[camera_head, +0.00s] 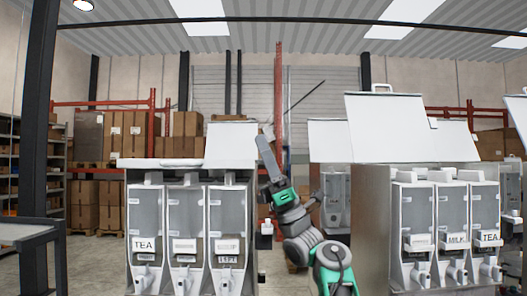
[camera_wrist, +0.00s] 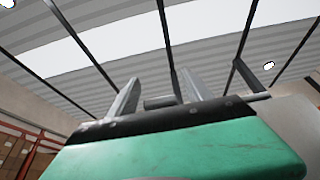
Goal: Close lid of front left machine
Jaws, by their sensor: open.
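The front left machine (camera_head: 190,235) is a white dispenser with three grey canisters, the left one labelled TEA. A flat white cover (camera_head: 160,162) lies along the left of its top. An upright white panel (camera_head: 230,145) rises at the right of its top; I cannot tell whether it is this machine's lid or belongs to one behind. My gripper (camera_head: 264,145) is just right of this panel, pointing up; contact cannot be told. In the wrist view my gripper (camera_wrist: 160,92) has its fingers apart with nothing between them, facing the ceiling.
The right machine (camera_head: 370,225) has its large white lid (camera_head: 400,125) raised. Another machine (camera_head: 335,195) with a raised lid (camera_head: 329,140) stands behind in the gap. A dark table (camera_head: 30,232) is at far left. Shelves with cartons line the back.

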